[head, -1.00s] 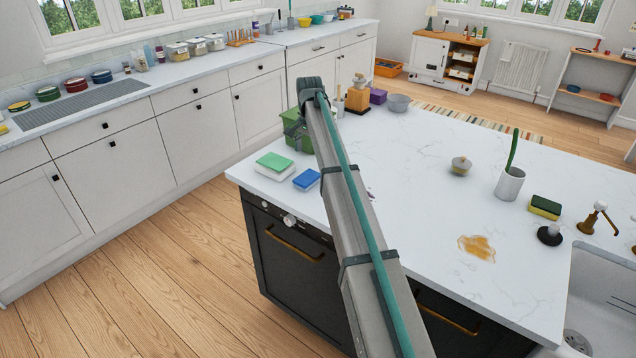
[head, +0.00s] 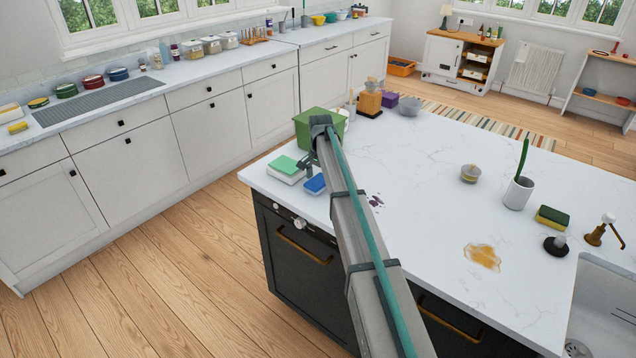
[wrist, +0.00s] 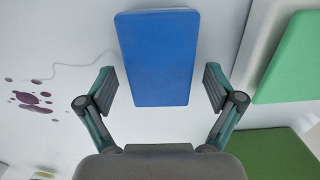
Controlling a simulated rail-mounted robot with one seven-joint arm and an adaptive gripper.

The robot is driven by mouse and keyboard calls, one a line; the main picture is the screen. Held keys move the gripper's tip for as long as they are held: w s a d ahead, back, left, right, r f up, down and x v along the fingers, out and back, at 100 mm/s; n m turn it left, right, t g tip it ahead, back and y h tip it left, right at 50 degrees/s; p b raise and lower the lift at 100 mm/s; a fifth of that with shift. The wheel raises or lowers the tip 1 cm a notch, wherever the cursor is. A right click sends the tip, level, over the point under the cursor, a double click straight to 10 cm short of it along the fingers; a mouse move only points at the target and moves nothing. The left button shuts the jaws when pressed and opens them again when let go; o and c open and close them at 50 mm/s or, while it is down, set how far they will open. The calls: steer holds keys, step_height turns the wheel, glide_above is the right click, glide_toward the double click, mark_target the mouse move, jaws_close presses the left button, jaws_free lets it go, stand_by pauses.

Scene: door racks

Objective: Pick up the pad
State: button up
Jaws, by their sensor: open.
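A blue pad (head: 315,184) lies on the white island counter near its left edge. In the wrist view the blue pad (wrist: 158,58) lies ahead of and between the fingers, with gaps on both sides. My gripper (wrist: 159,90) is open with nothing in it. In the head view my gripper (head: 308,165) is just above and beside the pad, and my arm partly hides the area. A green pad on a white base (head: 286,168) sits left of the blue pad; its green top (wrist: 290,60) shows at the right in the wrist view.
A green bin (head: 308,122) stands behind the pads. Dark purple spots (head: 376,201) mark the counter right of my arm, and an orange-brown spill (head: 482,256) lies farther right. A sponge (head: 552,217) and a white cup (head: 518,194) stand at the right. The counter's middle is mostly clear.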

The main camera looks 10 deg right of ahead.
steer(key=c, duration=1.3)
steer(key=shift+r, duration=0.15)
steer(key=shift+r+b, duration=0.3)
steer(key=shift+r, duration=0.2)
steer(key=s+d+r+b, duration=0.1)
steer(key=s+r, duration=0.3)
steer(key=s+d+r+b, duration=0.2)
steer(key=s+r, duration=0.2)
steer(key=s+d+r+b, duration=0.2)
steer(key=s+r, duration=0.1)
steer(key=s, duration=0.2)
steer(key=shift+d+r, duration=0.25)
steer(key=shift+r, duration=0.15)
steer(key=shift+w, duration=0.1)
